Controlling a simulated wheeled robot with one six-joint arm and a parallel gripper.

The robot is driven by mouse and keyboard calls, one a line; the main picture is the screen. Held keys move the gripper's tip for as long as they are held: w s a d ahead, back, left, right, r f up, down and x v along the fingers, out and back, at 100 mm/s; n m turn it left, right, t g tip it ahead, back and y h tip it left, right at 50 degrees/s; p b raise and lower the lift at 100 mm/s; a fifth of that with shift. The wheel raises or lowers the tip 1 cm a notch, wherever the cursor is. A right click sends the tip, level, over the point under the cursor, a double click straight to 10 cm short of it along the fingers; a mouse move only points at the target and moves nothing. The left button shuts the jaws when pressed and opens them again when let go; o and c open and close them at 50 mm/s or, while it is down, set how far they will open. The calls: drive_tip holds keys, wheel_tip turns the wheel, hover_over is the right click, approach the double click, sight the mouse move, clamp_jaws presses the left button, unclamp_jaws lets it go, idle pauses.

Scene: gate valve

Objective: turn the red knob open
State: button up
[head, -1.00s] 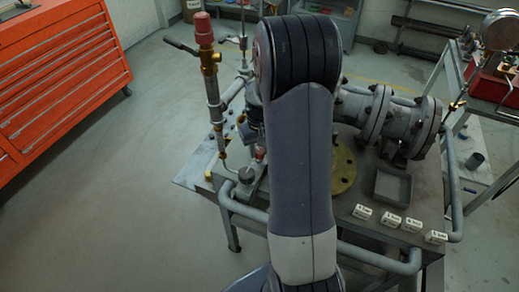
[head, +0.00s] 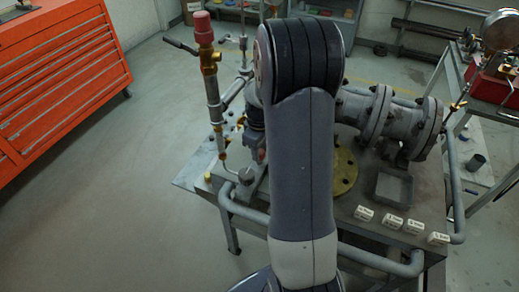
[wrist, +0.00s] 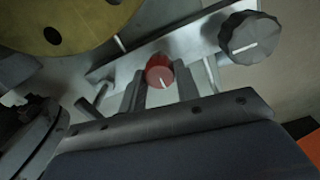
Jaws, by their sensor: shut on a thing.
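The red knob (wrist: 159,71) shows in the wrist view, near the middle, with a short white pointer line on its face. My gripper (wrist: 161,86) has one finger on each side of it and is shut on the knob. The knob sits on a grey metal bar, and its pointer runs nearly straight down in the picture, tilted slightly right.
A grey knob (wrist: 251,37) with a white line stands to the right on the same bar. A yellow flange (wrist: 75,22) lies to the upper left. In the head view, a red-capped brass valve (head: 204,55) rises left of my arm; small white labelled blocks (head: 389,220) and an empty tray (head: 393,187) are right.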

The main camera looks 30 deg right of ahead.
idle(0.4)
drive_tip(key=o, duration=1)
drive_tip(key=shift+c, duration=0.2)
drive_tip(key=shift+r, duration=0.1)
wheel_tip(320, 180, up, 11)
drive_tip(key=shift+f, duration=0.2)
wheel_tip(320, 180, down, 11)
drive_tip(key=shift+r, duration=0.1)
idle(0.4)
